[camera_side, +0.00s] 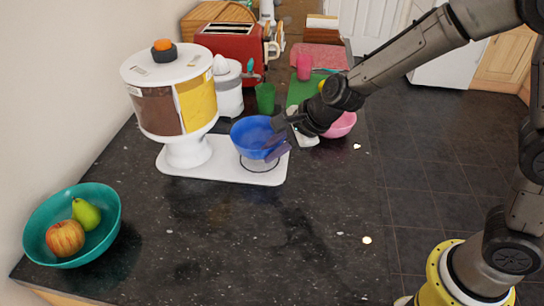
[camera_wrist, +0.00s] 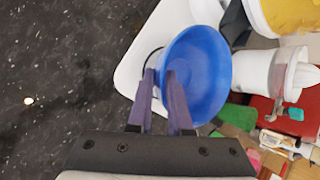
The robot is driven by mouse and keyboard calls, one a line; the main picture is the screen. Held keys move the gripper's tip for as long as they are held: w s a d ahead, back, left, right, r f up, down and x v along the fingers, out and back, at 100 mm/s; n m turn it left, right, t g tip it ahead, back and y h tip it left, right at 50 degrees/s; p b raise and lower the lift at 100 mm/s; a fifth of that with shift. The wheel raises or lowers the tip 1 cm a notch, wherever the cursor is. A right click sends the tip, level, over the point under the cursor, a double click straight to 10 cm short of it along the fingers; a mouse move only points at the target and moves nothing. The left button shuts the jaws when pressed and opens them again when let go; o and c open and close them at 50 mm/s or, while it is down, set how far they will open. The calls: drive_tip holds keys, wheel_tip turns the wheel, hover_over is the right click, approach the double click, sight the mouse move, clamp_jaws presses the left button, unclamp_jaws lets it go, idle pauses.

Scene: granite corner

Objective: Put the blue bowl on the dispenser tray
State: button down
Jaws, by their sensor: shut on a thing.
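The blue bowl (camera_side: 252,136) is upright over the right part of the white dispenser tray (camera_side: 215,163). My gripper (camera_side: 276,145) is shut on the bowl's right rim. In the wrist view the two purple fingers of my gripper (camera_wrist: 161,90) pinch the near rim of the blue bowl (camera_wrist: 205,75). A dark ring marked on the tray (camera_wrist: 128,75) shows partly beside the bowl. The bowl appears slightly above the tray; I cannot tell whether it touches. The dispenser (camera_side: 172,100), with brown and yellow sections, stands on the tray's left part.
A teal bowl (camera_side: 40,222) with an apple and a pear stands front left. A white juicer (camera_side: 228,85), green cup (camera_side: 265,97) and red toaster (camera_side: 232,45) are behind. A pink bowl (camera_side: 341,125) is behind my gripper. The front middle counter is clear.

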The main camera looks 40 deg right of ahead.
drive_tip(key=shift+f, duration=1.05)
drive_tip(key=shift+f, duration=0.1)
drive_tip(key=c, duration=0.8)
unclamp_jaws()
drive_tip(key=shift+f, duration=0.1)
drive_tip(key=shift+c, duration=0.2)
